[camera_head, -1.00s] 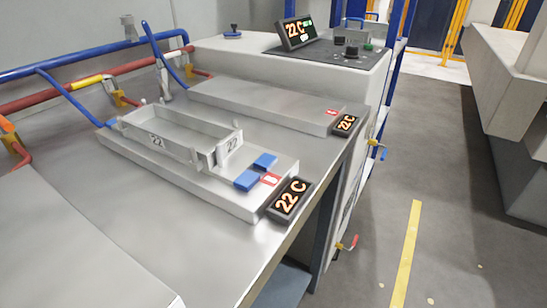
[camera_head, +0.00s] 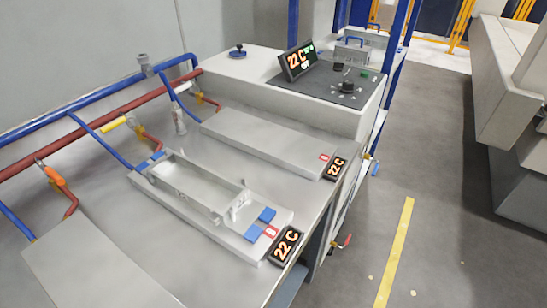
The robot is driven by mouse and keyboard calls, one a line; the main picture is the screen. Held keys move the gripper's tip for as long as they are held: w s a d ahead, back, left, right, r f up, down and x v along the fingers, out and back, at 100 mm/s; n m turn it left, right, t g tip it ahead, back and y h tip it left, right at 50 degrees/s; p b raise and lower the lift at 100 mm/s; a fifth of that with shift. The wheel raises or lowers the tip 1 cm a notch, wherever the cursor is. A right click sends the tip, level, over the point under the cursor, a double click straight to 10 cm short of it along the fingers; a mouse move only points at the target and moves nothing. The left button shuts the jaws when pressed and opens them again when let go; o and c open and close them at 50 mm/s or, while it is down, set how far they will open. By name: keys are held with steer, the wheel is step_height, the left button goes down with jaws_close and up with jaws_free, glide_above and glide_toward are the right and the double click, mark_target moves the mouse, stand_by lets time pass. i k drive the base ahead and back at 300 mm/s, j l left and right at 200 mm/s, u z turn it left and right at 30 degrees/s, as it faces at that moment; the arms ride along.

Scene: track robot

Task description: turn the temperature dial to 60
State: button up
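A dark control panel (camera_head: 335,87) lies on top of the white cabinet at the upper middle of the head view. On it is a black round knob (camera_head: 347,87) with small marks around it, likely the temperature dial; its setting is too small to read. A second small dark knob (camera_head: 338,66) and a green button (camera_head: 364,74) are on the same panel. My gripper is not in view.
A steel bench holds a flat plate (camera_head: 268,141) and a plate with a metal tray (camera_head: 203,186), each with a 22 C display. Blue and red pipes (camera_head: 90,128) run along the wall. The floor (camera_head: 440,230) at the right is clear, with a yellow stripe.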

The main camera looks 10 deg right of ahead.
mark_target(347, 87)
steer(key=i+l+u, duration=0.15)
steer(key=l, duration=0.3)
steer(key=i+l+u, duration=0.15)
steer(key=l, duration=0.3)
steer(key=i+l+u, duration=0.2)
steer(key=l, duration=0.25)
steer(key=i+l+u, duration=0.15)
steer(key=l, duration=0.35)
steer(key=i+l+u, duration=0.15)
steer(key=l, duration=0.4)
steer(key=l+u, duration=0.15)
steer(key=l, duration=0.35)
steer(key=i, duration=0.05)
